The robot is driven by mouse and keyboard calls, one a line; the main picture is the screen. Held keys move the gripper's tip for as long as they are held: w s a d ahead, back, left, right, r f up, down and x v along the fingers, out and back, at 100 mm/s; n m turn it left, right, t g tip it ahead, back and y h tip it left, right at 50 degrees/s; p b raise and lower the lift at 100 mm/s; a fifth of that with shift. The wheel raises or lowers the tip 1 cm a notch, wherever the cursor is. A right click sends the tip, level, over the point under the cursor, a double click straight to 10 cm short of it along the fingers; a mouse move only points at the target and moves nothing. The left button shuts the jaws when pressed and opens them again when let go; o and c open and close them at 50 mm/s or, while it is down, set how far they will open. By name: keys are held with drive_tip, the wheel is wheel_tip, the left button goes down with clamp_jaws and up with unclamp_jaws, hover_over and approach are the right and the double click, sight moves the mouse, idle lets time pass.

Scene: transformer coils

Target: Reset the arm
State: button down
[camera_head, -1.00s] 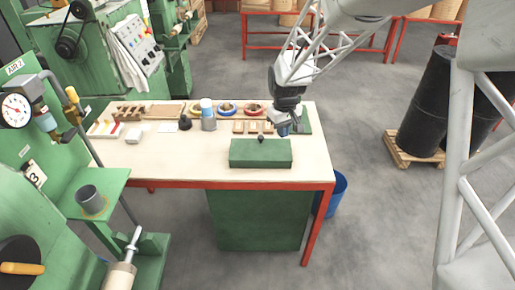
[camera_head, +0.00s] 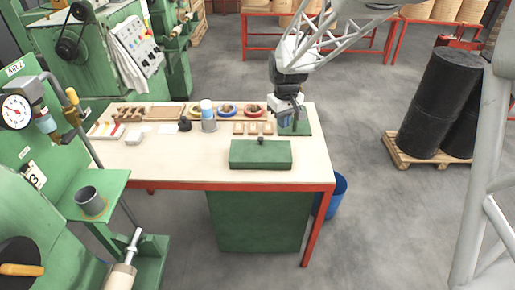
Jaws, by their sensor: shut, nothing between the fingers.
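My gripper (camera_head: 284,126) hangs over the right back part of the workbench, pointing down, above a green mat (camera_head: 302,128). It is shut and holds nothing. The arm comes in from the upper right. A green box (camera_head: 260,155) with a small dark knob (camera_head: 261,139) stands at the front middle of the bench, in front of the gripper and apart from it. The fingertips are small in this view, and whether they touch the mat cannot be told.
The workbench (camera_head: 160,165) is bare at its front left. Small wooden blocks (camera_head: 253,128), coil rings (camera_head: 254,110), a blue-topped can (camera_head: 208,115) and a dark pot (camera_head: 185,123) stand along its back. A blue bin (camera_head: 338,190) stands at its right end, and black drums (camera_head: 440,100) stand farther right.

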drive_tip(key=s+d+r+m, duration=0.1)
drive_tip(key=s+d+r, duration=0.15)
drive_tip(key=s, duration=0.35)
drive_tip(key=s+d+r+m+t, duration=0.1)
drive_tip(key=s+d+r, duration=0.1)
drive_tip(key=s+r, duration=0.25)
drive_tip(key=s+d+r+m, duration=0.1)
drive_tip(key=s+d+r, duration=0.2)
drive_tip(key=s, duration=0.3)
drive_tip(key=s+d+r+m+t, duration=0.1)
drive_tip(key=s+d+m, duration=0.2)
drive_tip(key=s, duration=1.5)
drive_tip(key=shift+d+t, duration=0.3)
drive_tip(key=shift+d, duration=0.15)
